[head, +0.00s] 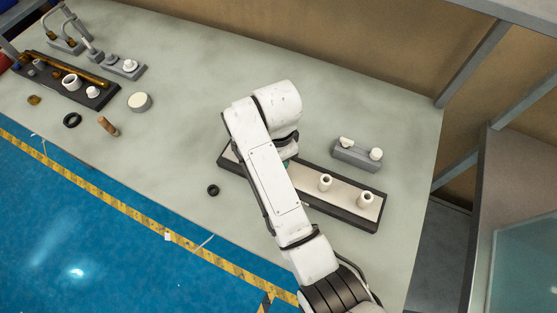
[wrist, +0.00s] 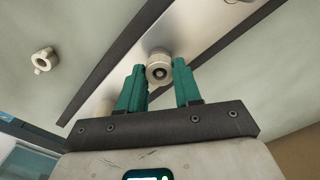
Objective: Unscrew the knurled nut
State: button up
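In the wrist view, a round beige-grey nut-like part (wrist: 159,67) with a dark central hole stands on the pale strip of the tray. My gripper (wrist: 159,70) has two teal fingers, open, one on each side of this part, with visible gaps. Whether it is level with the part is unclear. In the head view, my arm hides this part and most of the gripper; only a bit of teal shows. The dark-edged tray (head: 345,213) carries two white cylindrical fittings, one nearer the middle (head: 325,183) and one nearer the right end (head: 365,198).
A grey block (head: 356,156) with white knobs stands behind the tray. A black ring (head: 213,190) lies on the bench to the left. A second dark tray (head: 42,77) with several parts, a white disc (head: 139,102) and another black ring (head: 72,120) are far left. Mid-bench is clear.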

jog(key=c, duration=0.5)
jog(key=shift+r+n+p, duration=0.1)
jog(key=shift+n+p, duration=0.4)
jog(key=shift+n, duration=0.1)
jog(key=shift+c, duration=0.2)
jog(key=shift+n, duration=1.9)
jog(key=shift+n, duration=0.5)
jog(key=n, duration=0.4)
